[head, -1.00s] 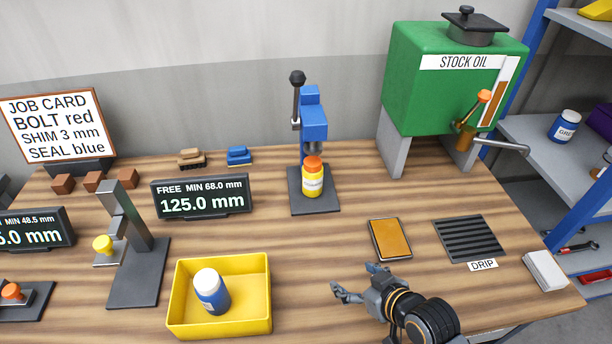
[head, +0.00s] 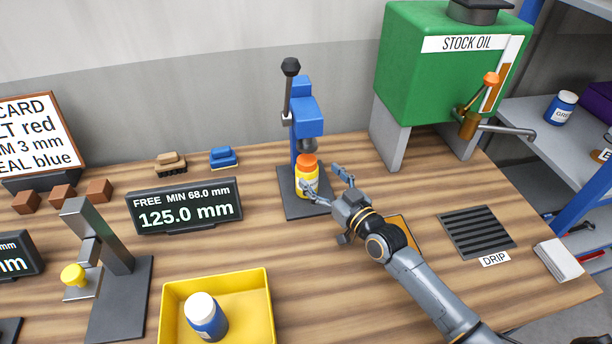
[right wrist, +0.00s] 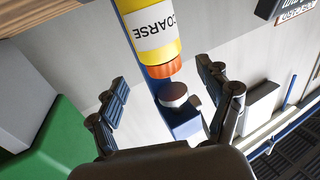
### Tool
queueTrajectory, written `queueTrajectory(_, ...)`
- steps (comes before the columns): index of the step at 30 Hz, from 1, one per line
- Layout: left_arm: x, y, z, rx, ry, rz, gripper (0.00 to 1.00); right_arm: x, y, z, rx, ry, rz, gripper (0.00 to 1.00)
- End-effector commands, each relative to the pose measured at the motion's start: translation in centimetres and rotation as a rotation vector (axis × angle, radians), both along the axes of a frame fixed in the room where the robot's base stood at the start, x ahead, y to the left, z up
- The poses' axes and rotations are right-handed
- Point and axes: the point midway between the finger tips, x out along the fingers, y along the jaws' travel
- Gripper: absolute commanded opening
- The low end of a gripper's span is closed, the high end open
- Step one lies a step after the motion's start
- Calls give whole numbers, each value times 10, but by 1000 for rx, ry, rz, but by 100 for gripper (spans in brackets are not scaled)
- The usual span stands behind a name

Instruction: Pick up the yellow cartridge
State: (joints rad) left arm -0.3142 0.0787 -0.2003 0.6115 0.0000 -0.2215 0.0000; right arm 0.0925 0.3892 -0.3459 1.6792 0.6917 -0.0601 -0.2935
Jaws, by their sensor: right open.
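The yellow cartridge (head: 306,180) has an orange cap and a white label. It stands upright on the dark base of the blue press (head: 307,120), below the press head. In the right wrist view the cartridge (right wrist: 150,35) shows its label reading "COARSE". My right gripper (head: 324,182) is open, just to the right of the cartridge and near it. In the right wrist view its two fingers (right wrist: 165,95) are spread apart, with the cartridge's orange cap ahead between them. I cannot tell whether a finger touches it. My left gripper is not in view.
A yellow bin (head: 255,300) holding a blue bottle (head: 205,318) stands at the front. A display (head: 186,206) and a grey stand (head: 105,250) are to the left. The green oil tank (head: 440,80) is at the back right, with a drip grate (head: 476,232) before it.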

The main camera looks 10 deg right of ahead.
Motion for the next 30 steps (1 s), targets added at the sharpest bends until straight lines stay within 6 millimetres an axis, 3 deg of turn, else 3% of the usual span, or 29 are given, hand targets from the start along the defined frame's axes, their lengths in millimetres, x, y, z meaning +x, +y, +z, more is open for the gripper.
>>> queueTrajectory(10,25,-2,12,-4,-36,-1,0,28,14,1,0,1,1,79)
queueTrajectory(18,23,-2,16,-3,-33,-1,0,56,25,-3,0,1,1,79)
queueTrajectory(26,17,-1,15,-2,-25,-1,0,57,26,-4,0,1,0,79)
queueTrajectory(30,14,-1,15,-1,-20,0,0,57,26,-4,0,1,0,50)
